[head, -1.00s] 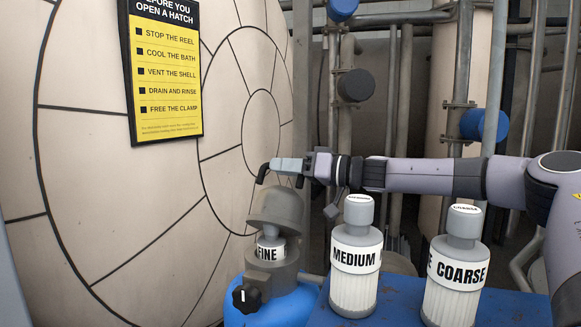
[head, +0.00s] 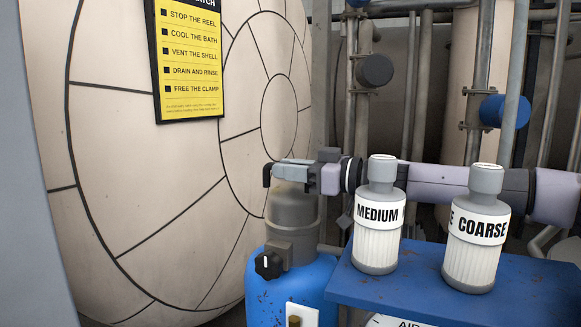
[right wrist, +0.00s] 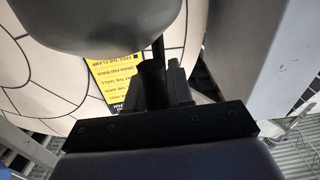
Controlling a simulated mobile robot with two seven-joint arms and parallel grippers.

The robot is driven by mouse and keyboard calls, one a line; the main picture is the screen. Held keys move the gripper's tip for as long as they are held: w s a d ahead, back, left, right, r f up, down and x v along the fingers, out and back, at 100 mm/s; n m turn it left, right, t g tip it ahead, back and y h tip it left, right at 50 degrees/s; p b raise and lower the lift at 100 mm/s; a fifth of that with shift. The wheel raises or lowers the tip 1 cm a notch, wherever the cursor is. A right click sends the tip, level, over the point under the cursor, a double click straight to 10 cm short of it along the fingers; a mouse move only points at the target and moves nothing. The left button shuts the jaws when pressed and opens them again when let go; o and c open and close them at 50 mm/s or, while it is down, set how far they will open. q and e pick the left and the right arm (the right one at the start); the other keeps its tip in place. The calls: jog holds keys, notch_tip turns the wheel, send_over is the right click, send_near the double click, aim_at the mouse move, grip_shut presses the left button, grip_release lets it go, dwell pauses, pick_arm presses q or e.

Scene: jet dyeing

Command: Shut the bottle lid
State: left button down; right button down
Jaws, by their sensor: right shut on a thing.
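The bottle is a blue vessel (head: 285,290) with a grey neck and a black knob (head: 268,265) at lower middle in the head view. Its grey lid (head: 292,205) sits down on the neck, and no FINE label shows. I cannot tell whether the lid is fully seated. My right gripper (head: 270,173) lies across the top of the lid and is shut on it. In the right wrist view, dark fingers (right wrist: 165,85) show below a large grey rounded shape (right wrist: 95,22), likely the lid. My left gripper is not in view.
White-and-grey MEDIUM (head: 379,235) and COARSE (head: 475,250) cartridges stand on a blue shelf (head: 400,290) right of the vessel, close in front of my right arm. A large round panelled hatch (head: 150,200) with a yellow sign (head: 190,60) stands behind. Pipes run behind at right.

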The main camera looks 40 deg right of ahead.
jog(key=shift+f, duration=0.15)
jog(key=c, duration=1.1)
grip_release()
jog(key=shift+s, duration=0.1)
